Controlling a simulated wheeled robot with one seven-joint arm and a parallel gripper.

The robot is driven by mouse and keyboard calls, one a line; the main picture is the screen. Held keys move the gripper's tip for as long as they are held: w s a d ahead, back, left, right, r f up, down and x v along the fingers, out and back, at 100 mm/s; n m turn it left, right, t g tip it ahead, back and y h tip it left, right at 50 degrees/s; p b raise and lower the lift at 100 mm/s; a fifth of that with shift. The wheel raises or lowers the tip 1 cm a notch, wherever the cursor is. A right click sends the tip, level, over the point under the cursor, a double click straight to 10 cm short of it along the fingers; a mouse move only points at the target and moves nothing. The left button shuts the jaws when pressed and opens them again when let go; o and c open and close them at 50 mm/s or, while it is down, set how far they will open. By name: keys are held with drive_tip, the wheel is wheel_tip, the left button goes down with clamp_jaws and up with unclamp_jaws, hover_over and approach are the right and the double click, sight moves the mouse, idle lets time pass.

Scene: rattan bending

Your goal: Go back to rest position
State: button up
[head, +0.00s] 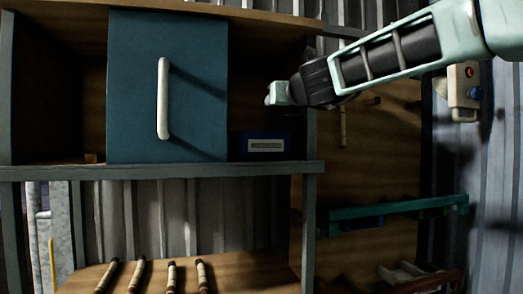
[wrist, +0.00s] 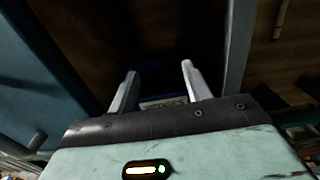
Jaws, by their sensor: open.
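My arm reaches in from the upper right in the head view, and my gripper (head: 277,93) is in front of the right part of the upper cabinet. In the wrist view my gripper (wrist: 157,82) shows two pale fingers spread apart with nothing held between them. A dark blue box (head: 265,146) with a pale label stands on the cabinet shelf, below the gripper in the head view. Part of this box (wrist: 163,101) shows beyond and between the fingers in the wrist view.
A teal sliding door (head: 135,85) with a white handle (head: 163,98) covers the cabinet's middle. Several rattan sticks (head: 170,278) lie on the lower wooden surface. A green ledge (head: 390,209) and a wall-mounted box (head: 463,92) are at the right. The cabinet's upright post (wrist: 238,60) stands right of the fingers.

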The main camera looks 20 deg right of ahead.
drive_tip(key=s+a+f+n+g+y+b, duration=0.25)
drive_tip(key=s+a+f+n, duration=0.3)
drive_tip(key=f+n, duration=0.35)
drive_tip(key=s+a+f+n+g+y+b, duration=0.15)
drive_tip(key=s+a+f+n+g, duration=0.4)
drive_tip(key=f, duration=0.55)
drive_tip(key=s+a+f+n+g+y+b, duration=0.1)
drive_tip(key=s+a+f+n+y, duration=0.25)
drive_tip(key=a+f+n, duration=0.5)
drive_tip(key=s+d+f+n+g+h+b, duration=0.25)
drive_tip(key=s+f+n+g, duration=0.25)
drive_tip(key=s+f+n, duration=0.7)
drive_tip(key=s+d+f+n+g+h, duration=0.2)
drive_tip(key=s+d+f+n, duration=0.2)
drive_tip(key=s+f, duration=0.2)
drive_tip(key=s+d+f+n+g+h, duration=0.2)
drive_tip(key=s+d+f+n, duration=0.2)
drive_tip(key=s+f, duration=0.3)
drive_tip(key=shift+s+n+b, duration=0.35)
drive_tip(key=shift+s+n, duration=0.05)
drive_tip(key=shift+s, duration=0.2)
